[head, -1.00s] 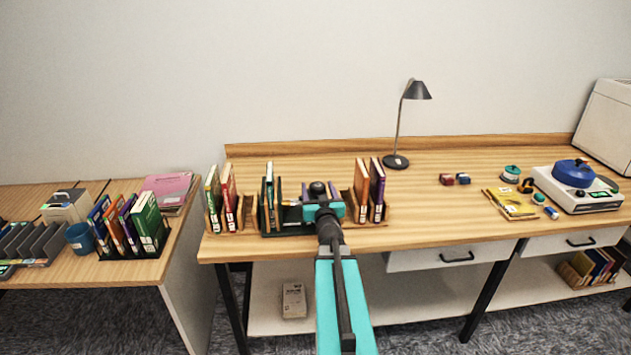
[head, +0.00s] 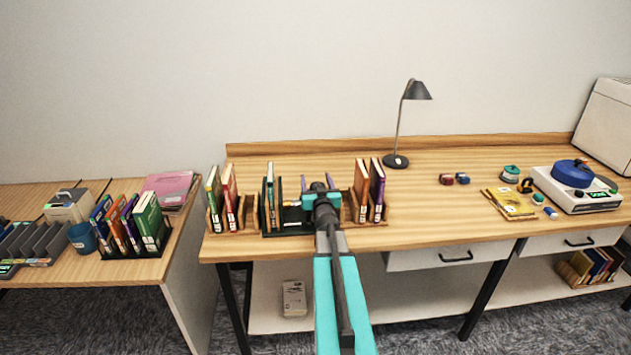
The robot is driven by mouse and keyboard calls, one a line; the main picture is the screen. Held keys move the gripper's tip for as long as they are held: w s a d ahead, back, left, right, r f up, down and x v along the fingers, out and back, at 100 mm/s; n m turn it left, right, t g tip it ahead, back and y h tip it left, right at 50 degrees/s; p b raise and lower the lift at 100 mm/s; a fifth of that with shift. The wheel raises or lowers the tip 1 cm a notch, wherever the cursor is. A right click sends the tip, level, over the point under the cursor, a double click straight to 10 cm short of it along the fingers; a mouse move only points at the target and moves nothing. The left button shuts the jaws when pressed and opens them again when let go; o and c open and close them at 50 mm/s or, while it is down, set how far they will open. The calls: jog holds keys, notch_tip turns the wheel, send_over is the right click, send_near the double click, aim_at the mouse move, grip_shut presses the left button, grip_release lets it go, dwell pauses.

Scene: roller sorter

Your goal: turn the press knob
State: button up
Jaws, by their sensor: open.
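A white machine (head: 577,199) stands at the right end of the wooden desk. I cannot tell for sure which part is the press knob. My gripper (head: 316,182) is over the desk left of centre, among the book racks and far left of the machine. Its two purple fingers are apart and nothing shows between them. My wrist hides part of the gripper and of the rack behind it.
Books in racks stand left (head: 230,199) and right (head: 369,192) of my gripper. A black lamp (head: 396,161) stands behind. The desk between lamp and front edge is mostly clear.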

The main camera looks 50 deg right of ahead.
jog(key=c, duration=1)
jog(key=shift+d+b, duration=0.15)
jog(key=shift+b, duration=0.7)
jog(key=shift+w+d+r+h+b, duration=0.1)
jog(key=shift+d+r+h+b, duration=0.15)
jog(key=shift+b, duration=0.45)
jog(key=b, duration=0.2)
jog(key=d+b, duration=0.1)
jog(key=b, duration=0.2)
jog(key=shift+f+m+g+h, duration=0.25)
jog(key=shift+m+g+h, duration=0.05)
jog(key=shift+h, duration=0.05)
jog(key=shift+o, duration=0.8)
jog(key=b, duration=0.9)
jog(key=shift+d+r+m, duration=0.2)
jog(key=shift+r+m, duration=0.1)
jog(key=shift+r, duration=0.1)
jog(key=shift+o, duration=0.4)
jog(key=b, duration=0.5)
jog(key=shift+w+a+g+h+b, duration=0.1)
jog(key=shift+a+g+h+b, duration=0.1)
jog(key=shift+g+h+b, duration=0.15)
jog(key=shift+a+b, duration=0.1)
jog(key=shift+b, duration=0.2)
jog(key=shift+c, duration=0.3)
